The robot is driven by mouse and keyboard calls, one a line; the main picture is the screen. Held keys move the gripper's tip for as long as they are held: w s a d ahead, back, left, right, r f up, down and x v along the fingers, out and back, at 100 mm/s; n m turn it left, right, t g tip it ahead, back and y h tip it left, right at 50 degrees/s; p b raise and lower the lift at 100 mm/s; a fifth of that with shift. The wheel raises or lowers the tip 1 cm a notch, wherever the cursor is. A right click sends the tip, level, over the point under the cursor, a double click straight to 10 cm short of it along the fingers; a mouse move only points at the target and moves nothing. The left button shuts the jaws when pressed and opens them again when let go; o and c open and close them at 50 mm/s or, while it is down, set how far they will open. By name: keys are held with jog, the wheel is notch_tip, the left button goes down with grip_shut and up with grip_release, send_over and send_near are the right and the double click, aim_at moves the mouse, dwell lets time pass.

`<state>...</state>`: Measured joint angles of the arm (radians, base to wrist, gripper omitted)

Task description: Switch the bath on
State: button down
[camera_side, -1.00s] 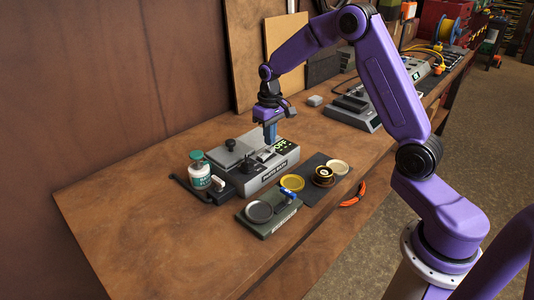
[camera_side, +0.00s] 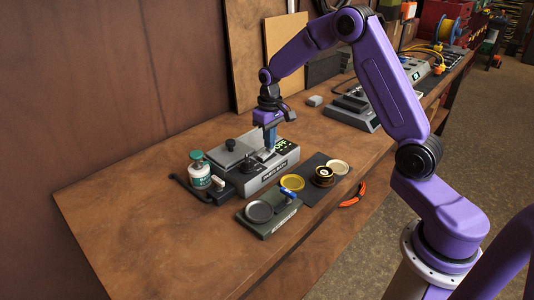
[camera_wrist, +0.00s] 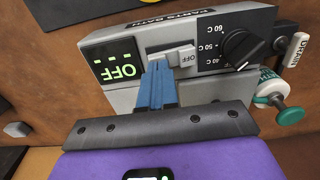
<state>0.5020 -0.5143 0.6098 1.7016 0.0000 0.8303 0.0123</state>
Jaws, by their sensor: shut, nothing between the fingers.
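The parts bath (camera_side: 262,168) is a grey box on the bench, its name printed on the side. In the wrist view its black display (camera_wrist: 117,62) reads OFF in green. A light grey switch (camera_wrist: 185,57) marked OFF sits beside the display, in a recessed panel. My gripper (camera_wrist: 158,68) is shut and empty. Its blue fingertips are at the near edge of the switch panel, between the display and the OFF label; I cannot tell whether they touch. In the side view my gripper (camera_side: 270,148) points down over the display end of the bath.
A black temperature dial (camera_wrist: 243,47) and a white DRAIN handle (camera_wrist: 298,50) are right of the switch in the wrist view. A green-capped bottle (camera_side: 199,172) stands left of the bath. Round dishes and a dark mat (camera_side: 310,192) lie in front. Bare bench lies left.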

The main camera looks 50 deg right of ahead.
jog(key=shift+f, duration=0.45)
dwell(0.3)
jog(key=shift+r, duration=3.5)
